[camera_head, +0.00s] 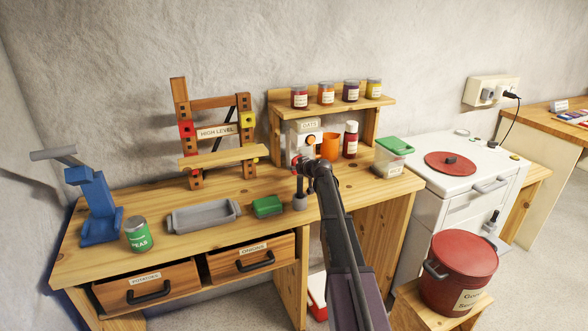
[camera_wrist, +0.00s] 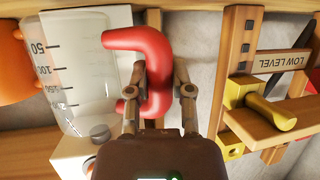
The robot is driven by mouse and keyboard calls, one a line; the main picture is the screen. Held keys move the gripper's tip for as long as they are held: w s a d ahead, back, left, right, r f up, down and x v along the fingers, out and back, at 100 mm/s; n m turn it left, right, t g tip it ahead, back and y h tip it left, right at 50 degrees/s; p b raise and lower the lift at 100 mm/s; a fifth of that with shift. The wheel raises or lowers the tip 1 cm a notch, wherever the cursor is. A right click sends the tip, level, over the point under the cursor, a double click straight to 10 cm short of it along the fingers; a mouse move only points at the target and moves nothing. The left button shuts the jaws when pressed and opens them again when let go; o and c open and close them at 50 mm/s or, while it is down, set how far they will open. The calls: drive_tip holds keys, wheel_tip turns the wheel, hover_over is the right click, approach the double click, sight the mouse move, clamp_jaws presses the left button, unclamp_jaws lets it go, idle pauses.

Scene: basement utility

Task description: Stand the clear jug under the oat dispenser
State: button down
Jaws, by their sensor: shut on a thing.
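The clear jug (camera_wrist: 80,62) shows at the left of the wrist view, with dark scale marks 50, 100 and 150 and a red handle (camera_wrist: 152,62). My gripper (camera_wrist: 160,78) is shut on that handle. The jug overlaps the white oat dispenser (camera_wrist: 68,150). I cannot tell whether its base touches a surface. In the head view the dispenser, labelled OATS (camera_head: 308,126), stands under the small shelf on the bench. My gripper (camera_head: 304,168) is just in front of it there, and the jug is mostly hidden or too small to make out.
An orange cup (camera_head: 330,146) and a red bottle (camera_head: 350,140) stand right of the dispenser. A wooden rack (camera_head: 186,140) stands left. The shelf (camera_head: 340,104) with several jars overhangs. A green box (camera_head: 268,206) and grey tray (camera_head: 204,215) lie on the bench left of my arm.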

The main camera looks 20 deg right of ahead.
drive_tip(key=shift+f+b, duration=0.35)
drive_tip(key=shift+s+a+b, duration=0.1)
drive_tip(key=shift+s+b, duration=0.2)
drive_tip(key=c, duration=0.6)
unclamp_jaws()
drive_tip(key=shift+s+f, duration=0.1)
drive_tip(key=shift+o, duration=0.4)
drive_tip(key=shift+s, duration=0.1)
drive_tip(key=shift+r+p, duration=0.5)
drive_tip(key=shift+p, duration=0.3)
drive_tip(key=p+v, duration=0.4)
drive_tip(key=v, duration=0.7)
drive_tip(key=shift+d+r, duration=0.15)
drive_tip(key=shift+d, duration=0.05)
